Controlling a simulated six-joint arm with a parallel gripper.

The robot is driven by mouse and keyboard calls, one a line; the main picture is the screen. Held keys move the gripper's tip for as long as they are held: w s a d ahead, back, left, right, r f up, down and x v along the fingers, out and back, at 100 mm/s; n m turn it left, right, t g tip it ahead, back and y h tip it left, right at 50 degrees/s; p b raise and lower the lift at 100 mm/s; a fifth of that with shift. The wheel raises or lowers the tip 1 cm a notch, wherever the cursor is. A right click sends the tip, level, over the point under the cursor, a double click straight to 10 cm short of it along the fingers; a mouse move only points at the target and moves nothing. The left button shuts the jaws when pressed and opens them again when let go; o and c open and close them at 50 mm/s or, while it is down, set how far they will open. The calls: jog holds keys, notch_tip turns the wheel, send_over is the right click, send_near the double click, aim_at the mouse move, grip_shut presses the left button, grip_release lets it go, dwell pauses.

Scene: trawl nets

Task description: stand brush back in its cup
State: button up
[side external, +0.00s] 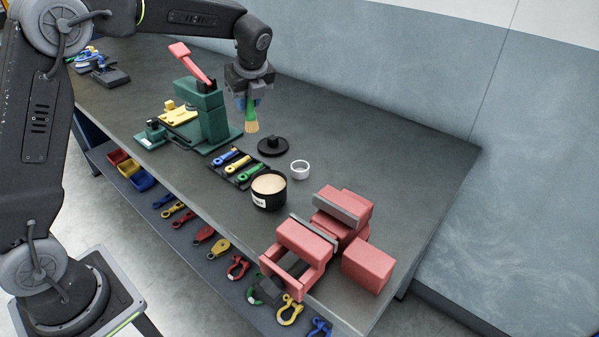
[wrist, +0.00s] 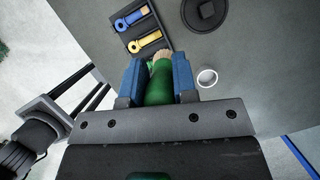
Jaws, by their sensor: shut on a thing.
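My gripper (side external: 250,98) is shut on the green handle of the brush (side external: 251,117), holding it above the bench. The brush hangs roughly upright, with its tan bristles down. In the wrist view the brush (wrist: 160,84) sits between the blue fingers of my gripper (wrist: 158,78). A small white cup (side external: 300,176) stands on the bench, to the right of and below the brush in the side view. It also shows in the wrist view (wrist: 200,82), just right of the fingers. The brush is apart from the cup.
A black lid (side external: 272,149) lies near the cup, and a black pot of cream paste (side external: 269,202) stands in front. A tool tray (side external: 246,181), a green press with a red lever (side external: 206,115) and a red vise (side external: 306,241) flank them. The back right bench is clear.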

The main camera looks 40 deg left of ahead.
jog(key=shift+d+m, duration=0.25)
jog(key=shift+m, duration=0.15)
jog(key=shift+t, duration=0.3)
jog(key=shift+w+d+f, duration=0.85)
jog(key=shift+d+f, duration=0.9)
jog(key=shift+f, duration=0.05)
jog(key=shift+w+d+f, duration=0.9)
jog(key=shift+d+f, duration=0.85)
jog(key=shift+f, duration=0.05)
jog(key=shift+w+d+f, duration=0.85)
jog(key=shift+d+f, duration=0.9)
jog(key=shift+f, duration=0.05)
jog(key=shift+f, duration=0.1)
jog(key=o, duration=0.9)
